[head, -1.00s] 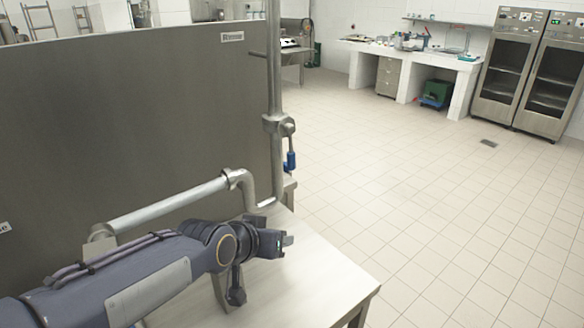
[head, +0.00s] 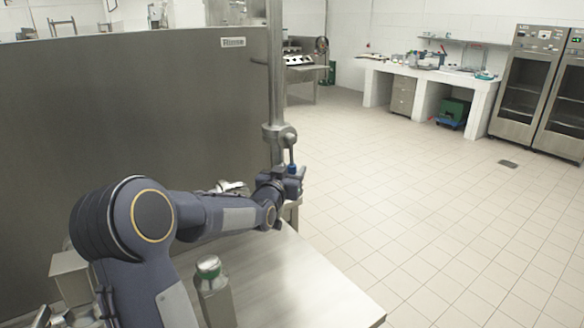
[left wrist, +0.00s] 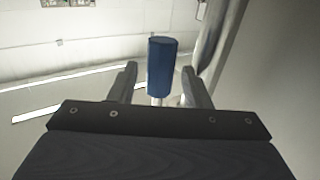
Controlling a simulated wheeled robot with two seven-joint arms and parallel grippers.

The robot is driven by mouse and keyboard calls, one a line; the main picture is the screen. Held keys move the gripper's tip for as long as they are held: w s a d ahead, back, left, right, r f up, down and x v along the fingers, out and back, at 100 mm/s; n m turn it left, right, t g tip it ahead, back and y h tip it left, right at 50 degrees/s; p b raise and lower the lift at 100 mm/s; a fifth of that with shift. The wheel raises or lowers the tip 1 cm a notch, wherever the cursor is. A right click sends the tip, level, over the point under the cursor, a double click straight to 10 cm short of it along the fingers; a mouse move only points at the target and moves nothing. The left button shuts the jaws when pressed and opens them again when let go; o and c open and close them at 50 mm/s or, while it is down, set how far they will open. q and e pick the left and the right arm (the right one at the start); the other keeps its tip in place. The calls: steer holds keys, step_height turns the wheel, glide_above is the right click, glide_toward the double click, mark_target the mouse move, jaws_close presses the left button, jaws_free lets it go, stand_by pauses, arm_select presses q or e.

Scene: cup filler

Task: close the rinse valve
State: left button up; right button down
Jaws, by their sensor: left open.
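The rinse valve (head: 280,136) sits on the vertical steel pipe, right of the panel with the "Rinse" label (head: 233,42). Its lever points down and ends in a blue grip (head: 293,169). My left gripper (head: 290,181) is at the lower end of the lever and partly hides the blue grip. In the left wrist view the blue grip (left wrist: 161,66) stands between the two spread fingers of my left gripper (left wrist: 159,78), with a gap on each side. The fingers are open and not closed on it. My right gripper is in no view.
A steel table (head: 300,285) lies below my left arm. A grey metal box with a green round top (head: 208,267) stands close to the arm. The large steel panel (head: 130,120) fills the left. The tiled floor (head: 430,200) at right is clear.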

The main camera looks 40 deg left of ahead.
arm_select(q)
steer(key=shift+w+a, duration=0.1)
steer(key=shift+w, duration=0.3)
jaws_close()
